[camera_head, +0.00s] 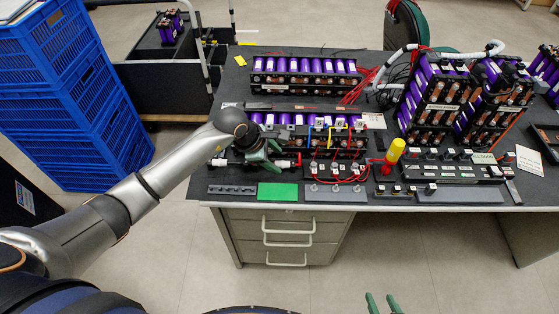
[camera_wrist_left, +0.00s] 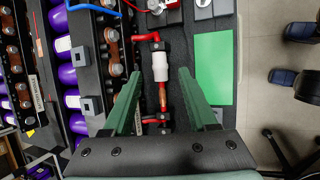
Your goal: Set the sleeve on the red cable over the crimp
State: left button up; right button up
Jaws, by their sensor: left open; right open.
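In the left wrist view a red cable (camera_wrist_left: 149,38) runs between two dark holders. A white sleeve (camera_wrist_left: 160,67) sits around its upper part. Just below the sleeve a copper-coloured crimp (camera_wrist_left: 163,97) shows bare. My left gripper (camera_wrist_left: 160,77) is open, with one green finger on each side of the cable and sleeve, apparently touching neither. In the head view my left gripper (camera_head: 271,158) is low over the table's front part and hides much of the cable. My right gripper (camera_head: 383,303) is open and empty at the bottom edge, off the table.
A green plate (camera_wrist_left: 214,68) lies right of the cable in the wrist view. Purple cell modules (camera_head: 303,78) stand behind the work area. A yellow-handled tool (camera_head: 396,150) stands to the right. Blue crates (camera_head: 60,90) are at the left.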

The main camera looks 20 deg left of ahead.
aim_at(281, 163)
pick_arm(q)
jog(key=shift+x, duration=1.5)
grip_shut()
dwell(0.4)
